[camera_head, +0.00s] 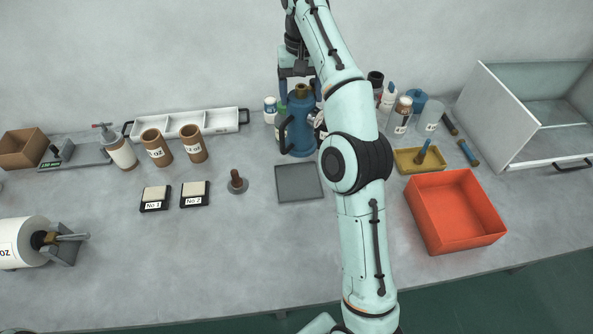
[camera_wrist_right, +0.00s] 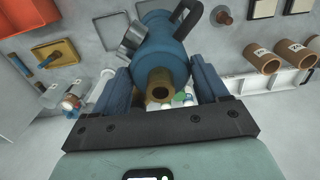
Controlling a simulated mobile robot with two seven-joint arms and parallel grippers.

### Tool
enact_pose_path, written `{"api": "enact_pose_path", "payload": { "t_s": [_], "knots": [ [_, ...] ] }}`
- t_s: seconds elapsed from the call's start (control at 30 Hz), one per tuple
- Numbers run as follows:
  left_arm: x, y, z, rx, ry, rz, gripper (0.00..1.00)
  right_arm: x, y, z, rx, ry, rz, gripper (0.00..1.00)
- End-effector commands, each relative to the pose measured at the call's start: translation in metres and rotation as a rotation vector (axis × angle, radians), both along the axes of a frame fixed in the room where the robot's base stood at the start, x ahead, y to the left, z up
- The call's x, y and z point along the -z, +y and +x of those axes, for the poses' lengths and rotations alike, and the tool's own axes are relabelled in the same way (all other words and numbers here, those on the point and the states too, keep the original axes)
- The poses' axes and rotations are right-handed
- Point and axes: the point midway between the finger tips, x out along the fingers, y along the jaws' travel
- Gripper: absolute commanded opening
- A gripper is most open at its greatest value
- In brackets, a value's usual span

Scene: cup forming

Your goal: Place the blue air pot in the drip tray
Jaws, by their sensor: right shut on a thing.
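The blue air pot (camera_head: 301,135) is upright behind the grey square drip tray (camera_head: 299,182), near the back of the bench. It has a brown neck and a dark side handle facing left. My right gripper (camera_head: 299,90) comes down from above and is shut on its upper part. In the right wrist view the pot (camera_wrist_right: 165,45) sits between the two blue fingers (camera_wrist_right: 160,85), its brown neck toward the camera. I cannot tell whether its base touches the bench. The drip tray is flat and looks empty. My left gripper is out of view.
Bottles (camera_head: 270,108) crowd behind and beside the pot. A tamper (camera_head: 236,182) stands left of the drip tray. A yellow tray (camera_head: 420,160) and a red bin (camera_head: 455,212) lie right of my arm. The bench front is clear.

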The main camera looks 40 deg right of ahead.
Motion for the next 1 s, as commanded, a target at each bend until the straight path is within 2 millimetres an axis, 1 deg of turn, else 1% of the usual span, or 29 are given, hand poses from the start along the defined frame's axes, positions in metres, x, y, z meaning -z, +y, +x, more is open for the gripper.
{"api": "enact_pose_path", "payload": {
  "t_s": [0.17,0.27,0.37,0.47,0.5,0.6,0.73,0.83,1.0],
  "knots": [
    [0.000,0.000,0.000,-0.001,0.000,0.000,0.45,0.013,-0.002,-0.001,-0.001,0.000,0.000,0.00],
    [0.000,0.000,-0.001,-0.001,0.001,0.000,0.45,0.024,-0.001,-0.002,-0.002,0.000,0.001,0.00],
    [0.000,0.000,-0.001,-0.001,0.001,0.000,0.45,0.039,-0.001,-0.002,0.000,0.002,0.001,0.00],
    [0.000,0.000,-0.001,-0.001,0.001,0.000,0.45,0.056,-0.001,-0.002,0.000,0.002,0.002,0.00],
    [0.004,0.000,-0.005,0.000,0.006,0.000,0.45,0.068,-0.001,-0.002,-0.001,0.004,0.001,0.00],
    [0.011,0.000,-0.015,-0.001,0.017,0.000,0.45,0.094,0.000,-0.003,0.001,0.005,0.002,0.00],
    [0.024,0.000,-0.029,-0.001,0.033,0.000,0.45,0.123,0.000,-0.003,0.000,0.004,0.001,0.00],
    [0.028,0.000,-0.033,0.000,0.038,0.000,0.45,0.135,0.000,-0.002,0.000,0.002,0.001,0.00],
    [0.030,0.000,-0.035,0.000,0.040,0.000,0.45,0.144,0.000,-0.001,0.000,-0.002,0.000,0.00]
  ]
}}
